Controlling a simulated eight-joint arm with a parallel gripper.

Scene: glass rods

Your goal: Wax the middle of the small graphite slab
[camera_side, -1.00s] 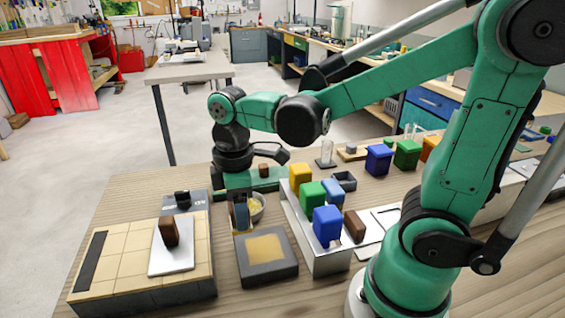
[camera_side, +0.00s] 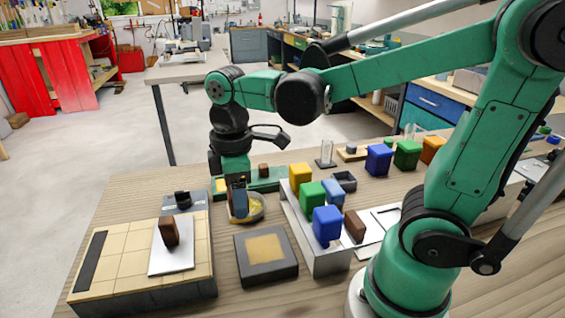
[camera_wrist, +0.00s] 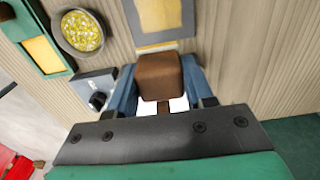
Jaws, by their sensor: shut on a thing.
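My gripper (camera_side: 238,192) is shut on a brown block-shaped handle (camera_wrist: 160,76), which sits between its blue fingers in the wrist view; what is under the handle is mostly hidden. In the side view the gripper is over the near left part of a round dish of yellow pieces (camera_side: 256,206), also in the wrist view (camera_wrist: 82,33). Whether it touches the dish, I cannot tell. A dark grey slab (camera_side: 246,276) with a tan square in its middle lies on the bench nearer the side camera. Its lower part shows at the top of the wrist view (camera_wrist: 160,42).
A tiled board (camera_side: 120,265) on the left carries a white plate (camera_side: 180,258) with a brown block (camera_side: 169,231). A grey device with a black knob (camera_side: 183,199) stands behind it. A metal rack (camera_side: 315,258) with coloured blocks stands right of the slab. Bare bench lies around the slab.

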